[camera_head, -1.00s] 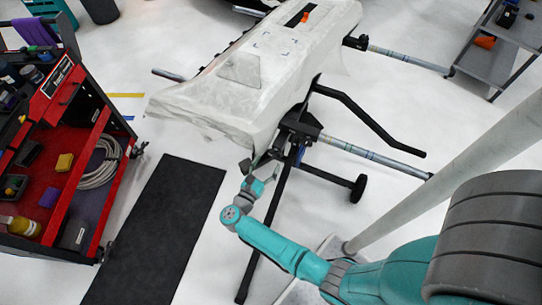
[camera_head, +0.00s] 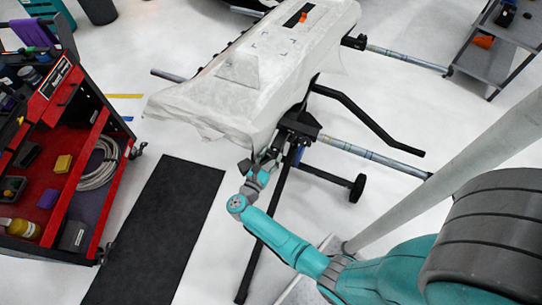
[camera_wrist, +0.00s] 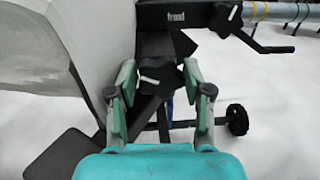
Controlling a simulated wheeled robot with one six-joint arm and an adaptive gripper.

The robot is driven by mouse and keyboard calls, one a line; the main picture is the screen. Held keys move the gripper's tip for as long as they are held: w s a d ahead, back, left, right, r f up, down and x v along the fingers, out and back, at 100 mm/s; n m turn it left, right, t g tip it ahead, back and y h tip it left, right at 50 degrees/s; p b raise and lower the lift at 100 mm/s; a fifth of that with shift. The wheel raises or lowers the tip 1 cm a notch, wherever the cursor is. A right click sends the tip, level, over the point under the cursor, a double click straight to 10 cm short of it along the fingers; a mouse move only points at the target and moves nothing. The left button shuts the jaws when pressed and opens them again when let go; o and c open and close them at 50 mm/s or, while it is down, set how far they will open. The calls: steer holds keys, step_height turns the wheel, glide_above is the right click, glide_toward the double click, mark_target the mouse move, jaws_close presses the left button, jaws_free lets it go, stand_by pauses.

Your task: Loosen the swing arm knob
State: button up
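A dark, lobed knob (camera_wrist: 162,78) shows in the wrist view on the black stand, just ahead of and between my fingertips. It looks like the swing arm knob; in the head view my gripper and the stand hide it. My gripper (camera_wrist: 160,84) is open, with one finger on each side of the knob. I cannot tell whether either finger touches it. In the head view my gripper (camera_head: 262,164) is at the near end of the stand, just below the draped cover's edge. A second dark knob (camera_wrist: 228,18) sits higher on the bracket in the wrist view.
A white-covered panel (camera_head: 262,75) lies on the stand above my gripper. A bent black arm (camera_head: 365,118) and a grey bar (camera_head: 372,157) stick out right. A caster wheel (camera_head: 357,187) is below. A red tool cart (camera_head: 75,185) and black mat (camera_head: 155,235) are left.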

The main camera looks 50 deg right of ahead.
steer(key=shift+n, duration=1.6)
steer(key=o, duration=1.1)
steer(key=shift+o, duration=0.2)
step_height(320, 180, up, 10)
